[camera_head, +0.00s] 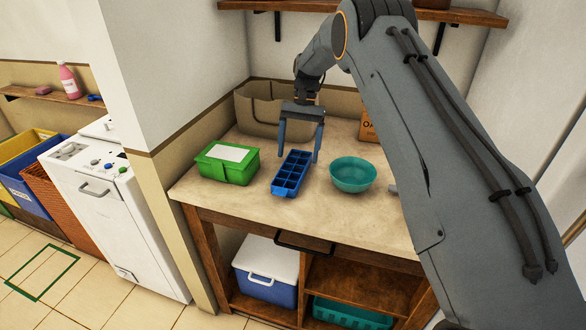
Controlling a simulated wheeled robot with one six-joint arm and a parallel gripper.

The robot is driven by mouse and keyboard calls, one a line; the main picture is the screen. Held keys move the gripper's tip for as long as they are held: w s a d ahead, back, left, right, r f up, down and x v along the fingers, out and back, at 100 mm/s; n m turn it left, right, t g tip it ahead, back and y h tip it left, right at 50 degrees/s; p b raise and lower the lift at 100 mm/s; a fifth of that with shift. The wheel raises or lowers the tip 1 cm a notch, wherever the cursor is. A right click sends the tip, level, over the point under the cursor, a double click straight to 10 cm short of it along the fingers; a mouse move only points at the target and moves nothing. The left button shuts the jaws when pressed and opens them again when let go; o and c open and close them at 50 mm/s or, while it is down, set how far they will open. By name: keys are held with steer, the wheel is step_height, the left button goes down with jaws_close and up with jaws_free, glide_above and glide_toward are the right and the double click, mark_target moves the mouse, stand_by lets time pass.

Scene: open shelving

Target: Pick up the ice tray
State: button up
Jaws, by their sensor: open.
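The blue ice tray (291,174) lies on the beige counter, long side running away from me, its compartments facing up. My gripper (299,154) hangs above the tray's far end with its two blue fingers apart, one to the left and one to the right. It points downward and holds nothing. I cannot tell how far above the tray the fingertips are, or whether they touch it.
A green box with a white label (227,162) stands left of the tray. A teal bowl (353,175) stands to its right. A beige bin (258,115) is behind, and a brown carton (367,127) is partly hidden by my arm. The counter front (300,212) is clear.

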steer(key=shift+x, duration=1.05)
steer(key=c, duration=1.3)
steer(key=shift+c, duration=0.2)
steer(key=shift+r, duration=0.15)
